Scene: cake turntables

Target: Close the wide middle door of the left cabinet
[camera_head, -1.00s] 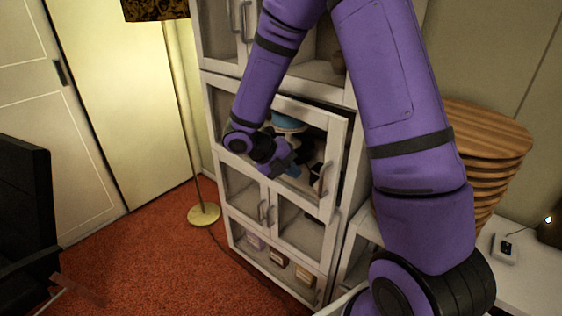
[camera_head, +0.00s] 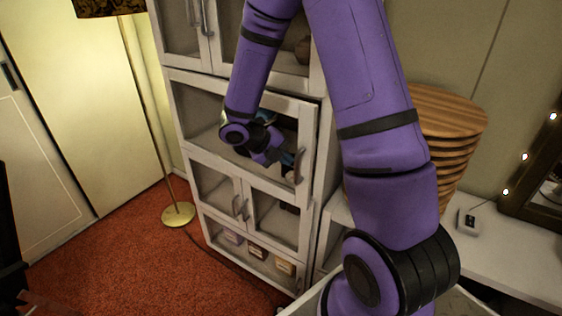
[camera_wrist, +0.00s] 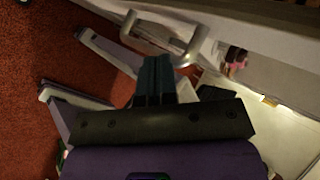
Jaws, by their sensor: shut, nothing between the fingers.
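The wide middle door (camera_head: 307,125) of the white left cabinet has a white frame, a glass pane and a curved metal handle (camera_head: 299,167) on its right side. Its right edge stands slightly out, with a thin dark gap along the top right. My gripper (camera_head: 287,158) is in front of the pane, just left of the handle and partly hidden by my arm. In the wrist view, my gripper (camera_wrist: 156,66) is shut and empty. Its fingertips are close to the handle (camera_wrist: 186,48); I cannot tell whether they touch it.
A floor lamp (camera_head: 178,213) stands left of the cabinet on red carpet.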

